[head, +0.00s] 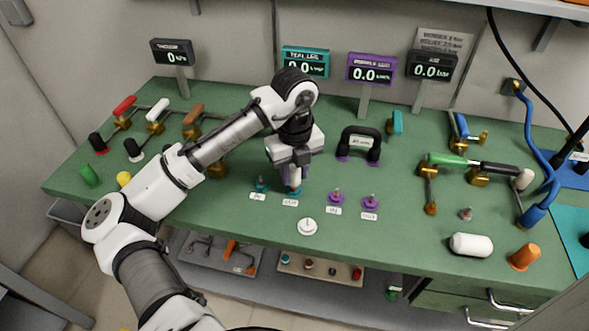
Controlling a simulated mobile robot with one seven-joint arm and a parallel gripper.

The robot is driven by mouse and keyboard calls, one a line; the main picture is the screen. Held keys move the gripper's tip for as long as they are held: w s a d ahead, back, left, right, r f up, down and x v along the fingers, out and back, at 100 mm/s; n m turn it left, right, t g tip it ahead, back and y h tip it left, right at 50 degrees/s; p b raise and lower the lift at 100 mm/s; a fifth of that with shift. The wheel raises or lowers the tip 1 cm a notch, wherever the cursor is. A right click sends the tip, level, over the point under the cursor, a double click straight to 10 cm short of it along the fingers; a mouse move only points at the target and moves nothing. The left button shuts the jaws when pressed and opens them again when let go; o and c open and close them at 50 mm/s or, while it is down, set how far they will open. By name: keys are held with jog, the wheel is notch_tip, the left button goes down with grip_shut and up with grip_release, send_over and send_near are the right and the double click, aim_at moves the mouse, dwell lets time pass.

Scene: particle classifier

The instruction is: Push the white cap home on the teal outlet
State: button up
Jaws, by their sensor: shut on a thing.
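My gripper (291,184) points down at the front middle of the green bench and is shut on a small white piece, seemingly the white cap (295,180). The fingers hide much of the cap. Just below it stands a teal outlet (294,192) with a white label in front. The cap is at or just over the outlet's top; I cannot tell whether it is seated. A second teal outlet (261,186) stands just to the left.
Two purple outlets (336,197) stand to the right. A white round knobbed piece (307,226) lies near the front edge. A black handle (360,144) stands behind to the right. Valves (157,115) line the back left. A white cylinder (471,245) lies at front right.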

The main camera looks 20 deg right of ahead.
aim_at(295, 168)
jog(key=shift+f+b, duration=0.55)
jog(key=shift+f, duration=0.55)
jog(key=o, duration=1)
notch_tip(295, 168, up, 14)
jog(key=shift+f, duration=0.1)
